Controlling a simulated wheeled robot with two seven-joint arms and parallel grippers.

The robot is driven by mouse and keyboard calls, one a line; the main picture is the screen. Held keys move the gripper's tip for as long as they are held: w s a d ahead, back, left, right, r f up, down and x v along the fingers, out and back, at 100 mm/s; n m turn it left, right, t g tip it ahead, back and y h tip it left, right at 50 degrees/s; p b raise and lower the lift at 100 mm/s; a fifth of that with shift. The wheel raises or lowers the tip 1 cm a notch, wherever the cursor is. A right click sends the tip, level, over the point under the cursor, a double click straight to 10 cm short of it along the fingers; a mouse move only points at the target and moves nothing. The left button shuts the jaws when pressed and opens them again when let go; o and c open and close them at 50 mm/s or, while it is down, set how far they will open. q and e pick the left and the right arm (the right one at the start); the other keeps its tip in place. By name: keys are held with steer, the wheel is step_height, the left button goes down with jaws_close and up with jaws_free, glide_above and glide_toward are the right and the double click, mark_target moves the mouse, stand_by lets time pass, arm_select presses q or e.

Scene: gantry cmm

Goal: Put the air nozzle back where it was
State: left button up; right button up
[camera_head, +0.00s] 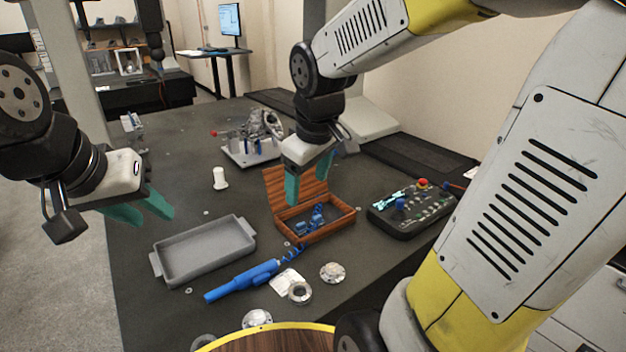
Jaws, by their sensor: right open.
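My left gripper (155,217) is at the left, above the table's left edge and left of the grey tray. Its teal fingers are apart with nothing seen between them. My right gripper (309,188) is over the open wooden box (318,229), fingers apart and apparently empty. It hides part of the box's lid. Blue items (310,221) lie inside the box.
An empty grey tray (205,252) stands left of the box. A black control pendant (408,212) is at the right. A fixture with a metal part (250,150) and a white cylinder (220,179) stand behind. Metal rings (300,292) and discs (332,272) lie near the nozzle.

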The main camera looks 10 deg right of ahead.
steer(key=s+d+r+m+t+y, duration=0.1)
steer(key=s+r+m, duration=0.3)
steer(key=s, duration=0.5)
steer(key=m+t+y, duration=0.1)
steer(key=m, duration=0.1)
steer(key=shift+s+d+m, duration=0.15)
steer(key=shift+s+m, duration=0.05)
steer(key=shift+m, duration=0.2)
